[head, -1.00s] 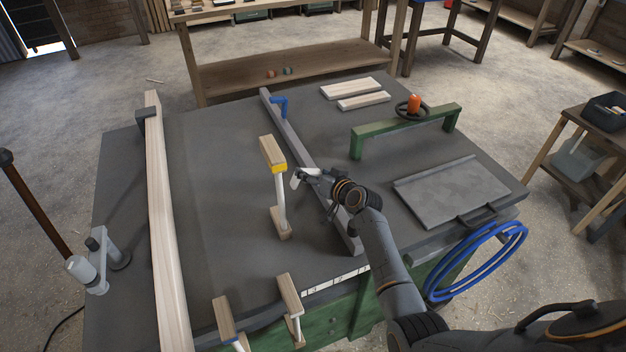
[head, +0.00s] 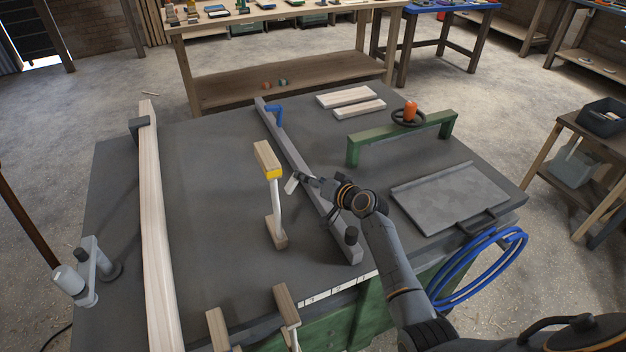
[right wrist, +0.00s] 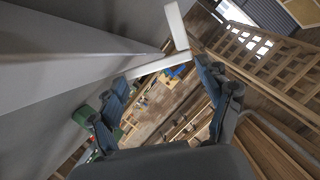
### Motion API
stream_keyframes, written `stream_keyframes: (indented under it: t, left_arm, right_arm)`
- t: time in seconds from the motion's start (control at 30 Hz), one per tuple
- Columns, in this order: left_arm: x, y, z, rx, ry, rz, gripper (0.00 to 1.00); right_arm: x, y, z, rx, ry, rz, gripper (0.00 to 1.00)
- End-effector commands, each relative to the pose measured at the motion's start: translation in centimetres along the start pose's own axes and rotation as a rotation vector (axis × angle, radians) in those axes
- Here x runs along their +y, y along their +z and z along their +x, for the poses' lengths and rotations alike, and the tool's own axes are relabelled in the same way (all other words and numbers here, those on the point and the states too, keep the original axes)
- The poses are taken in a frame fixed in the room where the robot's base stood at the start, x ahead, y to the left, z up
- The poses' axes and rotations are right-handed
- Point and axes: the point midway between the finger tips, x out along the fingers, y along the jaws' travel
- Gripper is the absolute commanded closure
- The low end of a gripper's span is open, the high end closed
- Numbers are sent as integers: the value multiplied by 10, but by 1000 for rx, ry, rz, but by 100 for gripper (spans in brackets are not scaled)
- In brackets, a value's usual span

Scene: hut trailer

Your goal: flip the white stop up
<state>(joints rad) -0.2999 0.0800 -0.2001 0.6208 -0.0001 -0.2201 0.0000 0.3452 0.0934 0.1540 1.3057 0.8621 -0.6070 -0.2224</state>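The white stop (head: 291,186) is at the middle of the long grey rail (head: 296,160), sticking out on its left side. It is small and partly hidden by my gripper in the head view. In the right wrist view the stop shows as two white bars meeting at an angle (right wrist: 177,25), just beyond the fingertips. My right gripper (head: 308,184) is close to the stop. I cannot tell whether a finger touches the stop. My left gripper is not in view.
A blue stop (head: 275,112) is at the rail's far end; a dark knob (head: 351,236) is at its near end. A wood-and-white upright (head: 274,200) stands left of the gripper. A green frame (head: 400,135) and metal plate (head: 450,196) lie right. A long board (head: 153,220) lies left.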

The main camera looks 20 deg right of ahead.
Motion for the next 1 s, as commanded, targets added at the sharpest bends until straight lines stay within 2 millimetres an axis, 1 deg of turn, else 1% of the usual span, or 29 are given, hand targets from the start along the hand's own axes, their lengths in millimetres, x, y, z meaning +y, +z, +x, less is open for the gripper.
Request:
stream_keyframes:
  t: [0.03,0.07,0.43,0.57,0.67,0.77,1.0]
  left_arm:
    - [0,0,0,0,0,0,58]
    - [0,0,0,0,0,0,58]
    - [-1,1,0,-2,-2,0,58]
    - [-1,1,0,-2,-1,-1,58]
    - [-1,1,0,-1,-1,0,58]
    - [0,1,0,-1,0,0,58]
    - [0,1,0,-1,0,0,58]
  right_arm:
    - [0,-1,0,1,0,-1,7]
    - [0,-1,0,1,0,-1,2]
    - [0,0,-1,-1,1,-1,2]
    - [1,1,-8,0,2,-1,2]
    - [1,1,-20,-1,2,-2,2]
    - [1,1,-37,0,2,-3,2]
    - [1,1,-84,0,2,-4,2]
